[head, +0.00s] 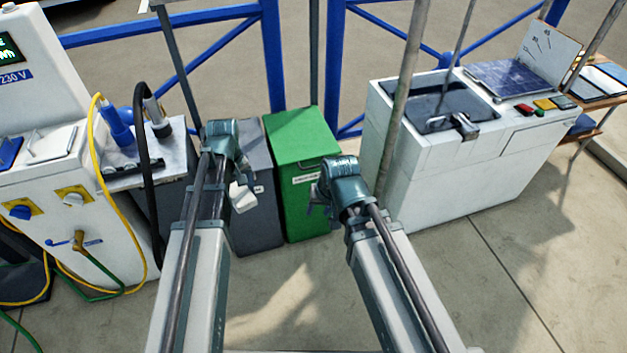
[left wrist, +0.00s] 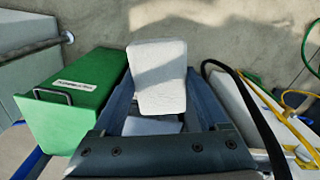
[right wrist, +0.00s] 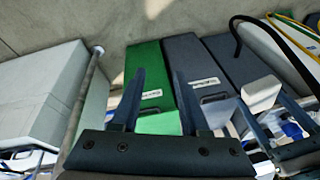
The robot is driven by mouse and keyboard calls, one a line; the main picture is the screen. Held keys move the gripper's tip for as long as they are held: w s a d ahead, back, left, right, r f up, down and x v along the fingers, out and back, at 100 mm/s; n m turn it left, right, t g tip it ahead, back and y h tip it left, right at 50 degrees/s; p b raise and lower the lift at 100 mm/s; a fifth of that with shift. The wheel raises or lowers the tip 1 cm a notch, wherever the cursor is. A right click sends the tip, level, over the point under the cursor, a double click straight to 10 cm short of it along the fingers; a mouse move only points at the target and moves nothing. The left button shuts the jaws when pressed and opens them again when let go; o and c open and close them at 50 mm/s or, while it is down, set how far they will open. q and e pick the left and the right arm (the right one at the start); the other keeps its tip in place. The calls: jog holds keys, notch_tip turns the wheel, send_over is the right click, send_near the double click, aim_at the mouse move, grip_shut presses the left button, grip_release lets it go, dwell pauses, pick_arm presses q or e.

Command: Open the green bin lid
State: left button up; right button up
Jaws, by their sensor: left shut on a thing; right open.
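The green bin (head: 296,135) stands upright in the middle of the head view with its lid down; a label and a dark handle are on its front. It shows left of my left gripper in the left wrist view (left wrist: 75,105). My left gripper (head: 238,188) is shut on a white block (left wrist: 157,80), held in front of the grey bin. My right gripper (head: 318,198) is open and empty, in front of the green bin's right side. In the right wrist view its fingers lie before the green bin (right wrist: 147,65) and grey bin; contact cannot be told.
The grey bin (head: 257,150) stands directly left of the green bin. A white sink cabinet (head: 430,160) is to the right, with a pole before it. A white power pedestal (head: 45,110) with hoses is at the left. Blue railing is behind; the floor in front is clear.

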jog(key=w+a+f+m+t+y+b, duration=0.3)
jog(key=w+f+m+t+b, duration=0.25)
jog(key=w+f+b, duration=0.8)
jog(key=m+t+b, duration=0.6)
jog(key=m+b, duration=0.3)
jog(key=b, duration=0.6)
send_near(314, 166)
jog(key=b+x, duration=0.1)
jog(key=x, duration=0.6)
jog(key=b+x, duration=0.1)
jog(key=x, duration=0.2)
jog(key=shift+w+f+b, duration=0.1)
jog(key=shift+f+b, duration=0.2)
grip_shut()
